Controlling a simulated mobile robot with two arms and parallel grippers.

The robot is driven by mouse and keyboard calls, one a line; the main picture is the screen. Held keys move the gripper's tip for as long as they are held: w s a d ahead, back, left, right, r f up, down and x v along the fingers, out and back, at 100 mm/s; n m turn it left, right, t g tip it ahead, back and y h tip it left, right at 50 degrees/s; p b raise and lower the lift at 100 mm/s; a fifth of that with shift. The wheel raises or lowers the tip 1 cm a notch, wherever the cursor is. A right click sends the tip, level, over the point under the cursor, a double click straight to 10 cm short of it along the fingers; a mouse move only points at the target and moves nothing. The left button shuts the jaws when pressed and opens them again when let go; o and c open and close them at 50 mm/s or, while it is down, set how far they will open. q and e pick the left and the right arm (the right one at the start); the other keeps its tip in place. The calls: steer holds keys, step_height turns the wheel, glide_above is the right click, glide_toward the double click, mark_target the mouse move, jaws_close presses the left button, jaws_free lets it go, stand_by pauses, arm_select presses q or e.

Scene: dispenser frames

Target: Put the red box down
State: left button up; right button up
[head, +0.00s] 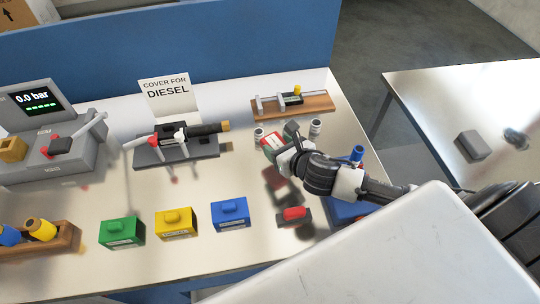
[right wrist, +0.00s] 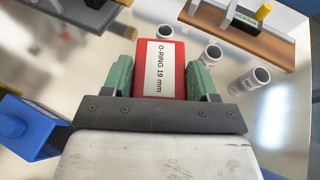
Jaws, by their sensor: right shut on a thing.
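The red box (right wrist: 148,85) has a white label reading "O-RING 19 mm" and sits between the green finger pads of my right gripper (right wrist: 161,80), in the right wrist view. The gripper is shut on it. In the head view the red box (head: 269,143) shows at the left of my right gripper (head: 283,146), over the right part of the table (head: 235,180). A dark reddish reflection on the tabletop lies apart below, so the box looks held above the surface. Its far end and underside are hidden. My left gripper is not in view.
Small grey cylinders (head: 315,128) stand close by the box, before a wooden-based fixture (head: 292,104). Green (head: 122,231), yellow (head: 176,223) and blue (head: 230,214) boxes line the front, with a red-topped dark piece (head: 294,214) to their right. A dark fixture (head: 176,148) stands left.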

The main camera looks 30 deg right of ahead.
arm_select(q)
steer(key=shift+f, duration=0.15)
arm_select(e)
step_height(320, 180, down, 6)
steer(key=shift+r, duration=0.1)
steer(key=shift+s, duration=0.1)
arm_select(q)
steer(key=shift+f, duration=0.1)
arm_select(e)
steer(key=o, duration=1)
